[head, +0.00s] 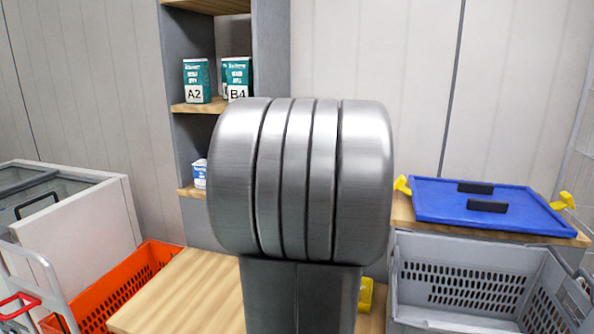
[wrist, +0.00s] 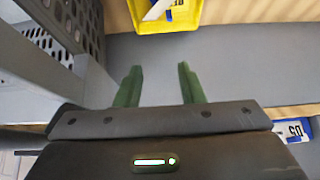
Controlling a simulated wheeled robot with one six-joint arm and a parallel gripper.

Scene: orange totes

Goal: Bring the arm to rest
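My gripper (wrist: 160,86) shows in the wrist view with its two green fingers spread apart and nothing between them. Beyond the fingers lies a plain grey surface. In the head view my own arm's large metal joint fills the middle and hides what is behind it; the gripper itself is not visible there.
An orange tote (head: 128,285) stands at lower left and a grey crate (head: 455,310) at lower right. A blue lid (head: 480,212) lies on a wooden top. A shelf (head: 195,107) holds cartons. A yellow bin (wrist: 165,22) is at the top of the wrist view.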

